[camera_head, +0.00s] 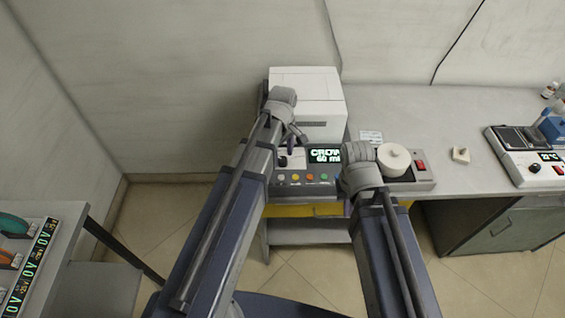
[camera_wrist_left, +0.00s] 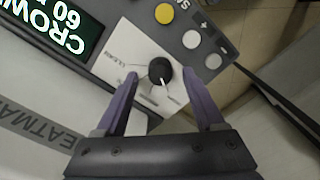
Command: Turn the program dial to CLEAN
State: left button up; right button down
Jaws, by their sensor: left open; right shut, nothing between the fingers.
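In the left wrist view the pointer faces the lower edge of the picture, a little right. A small label that looks like CLEAN (camera_wrist_left: 118,58) is printed to its left, upside down. My left gripper (camera_wrist_left: 161,77) is open, its purple fingers on either side of the dial; I cannot tell whether they touch it. In the head view my left gripper (camera_head: 293,137) is over the panel's left end. My right gripper (camera_head: 361,156) is shut, largely hidden by its own wrist.
A lit display (camera_head: 325,155) reads CROWN 60. Coloured buttons (camera_head: 295,178) line the panel below it. A white box (camera_head: 306,95) stands behind. A round white lid (camera_head: 394,158) and a red switch (camera_head: 420,166) are to the right.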

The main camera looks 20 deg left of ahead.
pick_arm(q)
jog(key=shift+f, duration=0.55)
jog(key=shift+c, duration=0.2)
grip_shut()
